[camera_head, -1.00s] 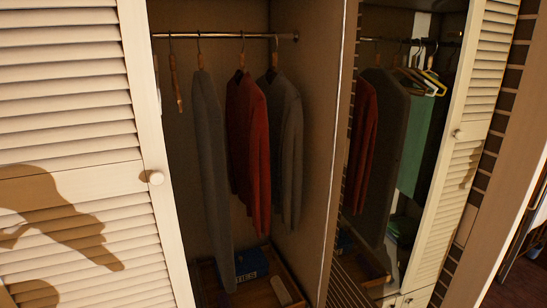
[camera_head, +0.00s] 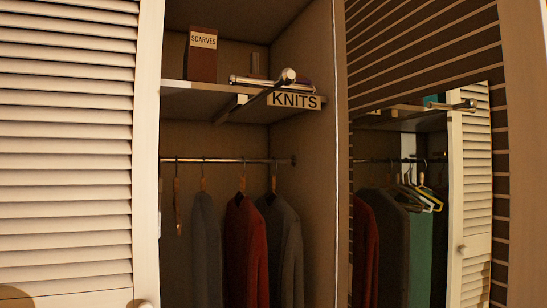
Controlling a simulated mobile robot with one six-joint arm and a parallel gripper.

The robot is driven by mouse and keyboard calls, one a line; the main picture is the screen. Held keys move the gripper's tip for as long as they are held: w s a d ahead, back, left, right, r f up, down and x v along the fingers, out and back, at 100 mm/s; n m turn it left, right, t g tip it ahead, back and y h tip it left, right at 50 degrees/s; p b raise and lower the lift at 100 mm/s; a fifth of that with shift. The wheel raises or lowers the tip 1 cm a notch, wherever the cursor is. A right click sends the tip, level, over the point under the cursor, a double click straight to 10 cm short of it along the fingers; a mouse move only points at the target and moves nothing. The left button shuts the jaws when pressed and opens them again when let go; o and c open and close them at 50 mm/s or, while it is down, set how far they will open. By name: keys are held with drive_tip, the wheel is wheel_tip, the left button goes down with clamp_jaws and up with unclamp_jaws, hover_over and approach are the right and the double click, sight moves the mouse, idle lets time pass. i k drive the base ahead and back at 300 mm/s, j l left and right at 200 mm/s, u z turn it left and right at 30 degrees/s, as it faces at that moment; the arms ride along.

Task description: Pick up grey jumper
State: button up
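A grey jumper (camera_head: 286,255) hangs on a hanger at the right end of the rail, beside a red jumper (camera_head: 246,250). A long grey garment (camera_head: 206,250) hangs to the left of the red one. The lower parts of all three are cut off by the bottom of the view. I cannot tell from the picture whether the long grey garment is a jumper. My gripper is not in view.
The rail (camera_head: 225,160) holds an empty hanger (camera_head: 178,205) at left. Above is a shelf (camera_head: 190,88) with a SCARVES box (camera_head: 203,55) and a KNITS sign (camera_head: 295,101). A louvred door (camera_head: 66,150) stands left. A mirror (camera_head: 400,220) at right reflects garments.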

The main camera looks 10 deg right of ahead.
sight(285, 244)
drive_tip(key=i+j+u, duration=0.7)
drive_tip(key=i, duration=0.25)
drive_tip(key=l, duration=0.1)
